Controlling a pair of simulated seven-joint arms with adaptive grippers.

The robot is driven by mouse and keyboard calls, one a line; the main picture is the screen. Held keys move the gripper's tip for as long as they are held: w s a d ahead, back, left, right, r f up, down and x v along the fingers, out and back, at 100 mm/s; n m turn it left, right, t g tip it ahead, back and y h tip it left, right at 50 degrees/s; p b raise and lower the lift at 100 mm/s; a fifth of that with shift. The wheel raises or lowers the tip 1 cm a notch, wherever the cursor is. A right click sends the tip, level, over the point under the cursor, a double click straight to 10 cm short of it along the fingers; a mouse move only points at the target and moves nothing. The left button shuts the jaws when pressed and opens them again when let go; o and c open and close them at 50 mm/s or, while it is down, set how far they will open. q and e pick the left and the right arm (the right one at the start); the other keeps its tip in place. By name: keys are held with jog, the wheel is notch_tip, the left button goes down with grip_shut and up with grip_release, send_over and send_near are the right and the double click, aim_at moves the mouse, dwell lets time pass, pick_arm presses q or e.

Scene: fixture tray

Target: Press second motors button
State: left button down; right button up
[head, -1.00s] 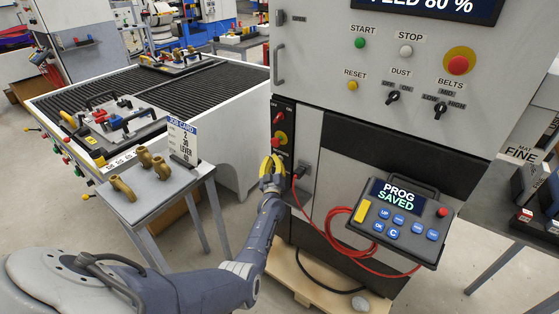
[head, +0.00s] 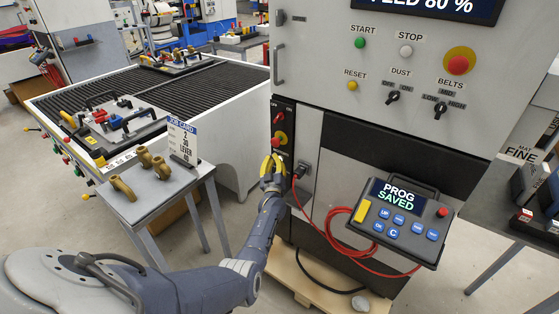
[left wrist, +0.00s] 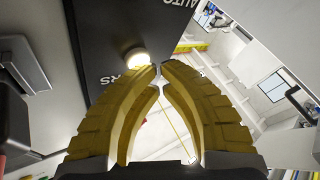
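A dark control strip (head: 283,128) on the machine front shows in the head view, with a red-and-yellow button (head: 280,138) on it. In the left wrist view, a lit, whitish round button (left wrist: 138,57) sits on the dark panel (left wrist: 105,30). A partly covered label ending in "RS" is below it, and "AUTO" is above. My left gripper (head: 272,160) is at the lower end of the strip. In the wrist view, its yellow fingertips (left wrist: 160,72) are together and empty, just beside the lit button; I cannot tell whether they touch. My right gripper is not in view.
A pendant (head: 401,220) reading "PROG SAVED" hangs on the machine at right, with a red cable (head: 335,235) looping towards the strip. A small table (head: 150,205) with brass parts and a job card (head: 183,140) stands left of my left forearm.

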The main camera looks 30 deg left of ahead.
pick_arm(q)
jog(key=shift+s, duration=0.8)
jog(key=shift+s+a, duration=0.15)
jog(key=shift+s, duration=1.1)
jog(key=shift+s+a, duration=0.15)
jog(key=shift+s, duration=1.1)
